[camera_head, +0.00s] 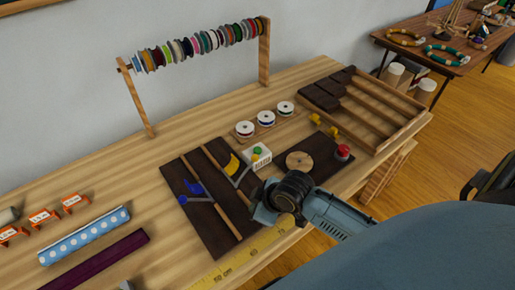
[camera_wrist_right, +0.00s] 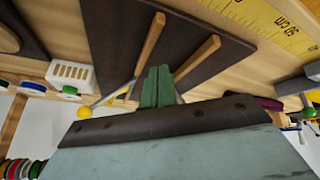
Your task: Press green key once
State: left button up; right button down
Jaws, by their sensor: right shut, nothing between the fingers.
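A small white box (camera_head: 260,158) stands on the table with a green key (camera_head: 257,151) on its top. In the right wrist view the white slotted box (camera_wrist_right: 70,74) is at the left, with a green key (camera_wrist_right: 70,90) at its lower edge. My right gripper (camera_wrist_right: 157,87) is shut and empty, its fingers together over the dark board. In the head view the right gripper (camera_head: 263,212) is in front of the box, apart from it, its fingertips hard to make out. My left gripper is not in view.
A dark board (camera_head: 207,222) with wooden strips and blue and yellow pieces lies left of the gripper. A red button (camera_head: 343,152) and a round wooden disc (camera_head: 299,161) sit to the right. White spools (camera_head: 265,118) stand behind; a yellow measuring tape (camera_head: 232,262) lies in front.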

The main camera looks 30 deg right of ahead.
jog(key=w+d+r+n+t, duration=0.1)
jog(key=w+d+r+n, duration=0.1)
jog(key=w+d+r, duration=0.3)
jog(key=w+d+r+n+t, duration=0.2)
jog(key=w+d+r, duration=0.3)
jog(key=w, duration=0.8)
jog(key=d, duration=0.3)
jog(key=shift+w+d+r, duration=0.15)
jog(key=shift+w+d, duration=0.05)
jog(key=shift+d, duration=0.05)
jog(key=b, duration=0.7)
send_over(260, 151)
notch_tip(260, 151, down, 8)
jog(key=shift+d+r, duration=0.1)
jog(key=shift+r, duration=0.1)
jog(key=shift+f, duration=0.65)
jog(key=shift+f, duration=0.4)
